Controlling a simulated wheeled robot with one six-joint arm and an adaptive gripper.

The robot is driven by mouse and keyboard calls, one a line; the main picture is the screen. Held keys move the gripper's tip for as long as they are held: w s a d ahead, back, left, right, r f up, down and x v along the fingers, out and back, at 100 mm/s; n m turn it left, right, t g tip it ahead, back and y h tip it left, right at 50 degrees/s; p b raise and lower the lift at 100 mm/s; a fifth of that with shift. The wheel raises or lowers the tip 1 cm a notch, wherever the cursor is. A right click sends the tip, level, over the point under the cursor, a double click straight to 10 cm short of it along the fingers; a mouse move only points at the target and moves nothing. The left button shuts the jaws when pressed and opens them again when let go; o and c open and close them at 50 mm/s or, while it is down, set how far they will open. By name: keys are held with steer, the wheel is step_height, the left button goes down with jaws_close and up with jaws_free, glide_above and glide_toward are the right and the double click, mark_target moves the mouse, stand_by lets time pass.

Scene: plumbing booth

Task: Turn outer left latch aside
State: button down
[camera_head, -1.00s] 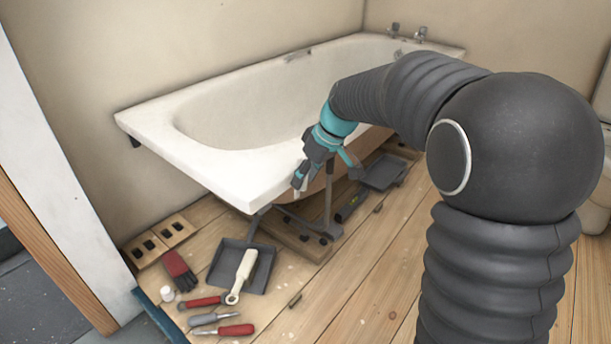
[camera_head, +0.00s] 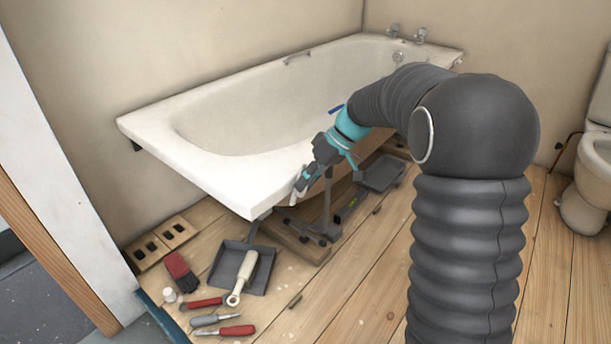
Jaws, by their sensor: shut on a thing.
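The white bathtub (camera_head: 225,178) stands along the back wall, its near corner toward me. My gripper (camera_head: 298,194) is at the tub's near long side, just under the rim and close to the near corner. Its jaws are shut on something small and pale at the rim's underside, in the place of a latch. The fingers mostly hide it, so I cannot tell its shape or which way it is turned. No other latch can be made out; my arm covers much of the tub's front side.
A grey tray (camera_head: 240,268) with a white-handled tool lies on the wooden floor. Another dark tray (camera_head: 382,174) sits under the tub. A toilet (camera_head: 590,185) stands at right.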

steer(key=g+y+p, duration=0.1)
steer(key=m+g+y+p, duration=0.1)
steer(key=y, duration=0.1)
steer(key=g+y+p, duration=0.1)
steer(key=g, duration=0.1)
steer(key=shift+w+d+f+m, duration=0.3)
steer(key=shift+f, duration=0.05)
steer(key=g+y, duration=0.1)
steer(key=y, duration=0.1)
steer(key=f+m+g+y+p, duration=0.1)
steer(key=g+y, duration=0.1)
steer(key=shift+w+m+y+p, duration=0.1)
steer(key=shift+m+y+p, duration=0.2)
stand_by(0.4)
steer(key=c, duration=1.1)
jaws_free()
